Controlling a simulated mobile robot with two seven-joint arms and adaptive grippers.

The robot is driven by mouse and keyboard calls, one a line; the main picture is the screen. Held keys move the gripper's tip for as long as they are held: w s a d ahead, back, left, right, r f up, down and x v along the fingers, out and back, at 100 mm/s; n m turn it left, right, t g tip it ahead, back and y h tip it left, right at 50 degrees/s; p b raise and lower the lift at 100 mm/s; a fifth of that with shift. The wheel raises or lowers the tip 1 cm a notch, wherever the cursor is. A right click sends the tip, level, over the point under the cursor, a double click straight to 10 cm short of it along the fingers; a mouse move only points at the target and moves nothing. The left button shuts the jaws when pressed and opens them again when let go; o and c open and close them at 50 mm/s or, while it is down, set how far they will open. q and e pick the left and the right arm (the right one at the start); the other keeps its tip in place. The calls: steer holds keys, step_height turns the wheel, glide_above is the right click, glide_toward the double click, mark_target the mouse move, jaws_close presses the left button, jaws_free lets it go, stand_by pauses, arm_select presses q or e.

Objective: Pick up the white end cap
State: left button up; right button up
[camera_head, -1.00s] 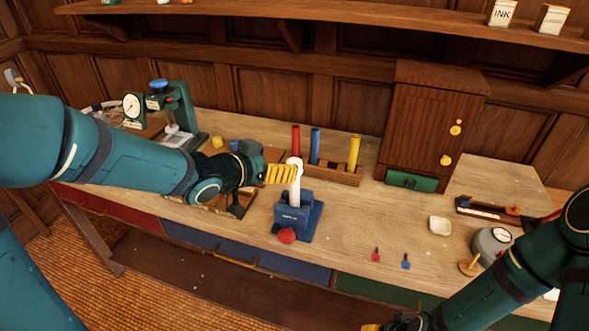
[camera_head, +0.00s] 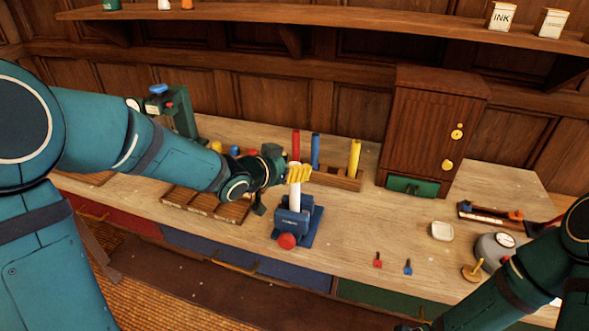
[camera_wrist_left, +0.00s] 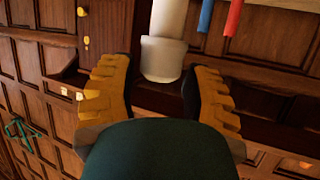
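The white end cap (camera_wrist_left: 162,58) is on the end of a white tube (camera_wrist_left: 168,16). In the head view the tube (camera_head: 295,199) stands upright in a blue clamp (camera_head: 292,221) with a red knob, and my yellow fingers largely hide the cap. My left gripper (camera_head: 298,173) is at the tube's top. In the left wrist view, the left gripper (camera_wrist_left: 160,75) is open, with one finger on each side of the cap and a gap on both sides. My right arm is at the lower right; its fingertips are out of the frame.
A wooden rack (camera_head: 346,181) with red, blue and yellow tubes stands close behind the clamp. A wooden tray (camera_head: 206,203) lies to its left and a green press (camera_head: 182,115) stands behind that. A wooden cabinet (camera_head: 431,125) stands back right.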

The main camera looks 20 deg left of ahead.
arm_select(q)
steer(key=c, duration=0.6)
steer(key=shift+r, duration=0.1)
